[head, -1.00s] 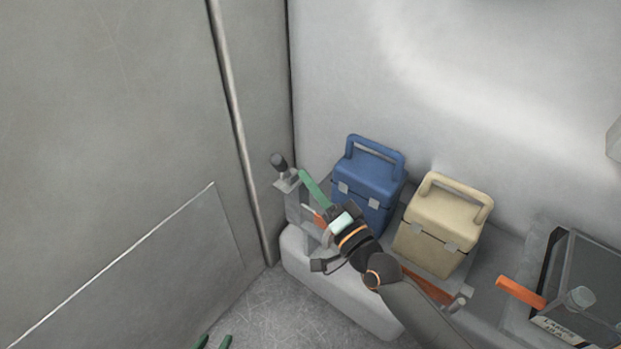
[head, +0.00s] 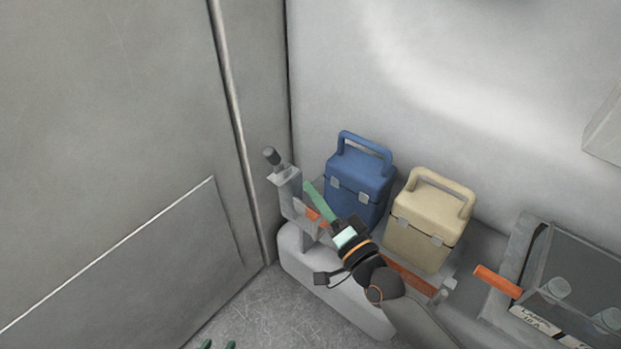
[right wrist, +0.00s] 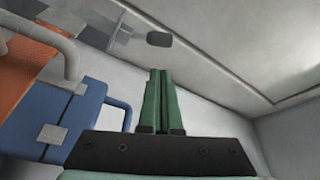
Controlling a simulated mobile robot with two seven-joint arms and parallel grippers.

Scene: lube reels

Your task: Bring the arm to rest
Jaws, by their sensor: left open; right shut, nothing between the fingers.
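My right gripper (head: 309,187) shows in the head view, its green fingers just left of the blue box and above the shelf's orange bar. In the right wrist view its two green fingers (right wrist: 160,88) lie together, shut with nothing between them.
A blue box (head: 357,184) and a beige box (head: 430,222) stand behind the orange bar (head: 411,279). A dark-knobbed lever (head: 272,157) rises at the shelf's left end. A lidded, labelled case (head: 525,317) sits at right. The grey panel (head: 120,150) stands at left.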

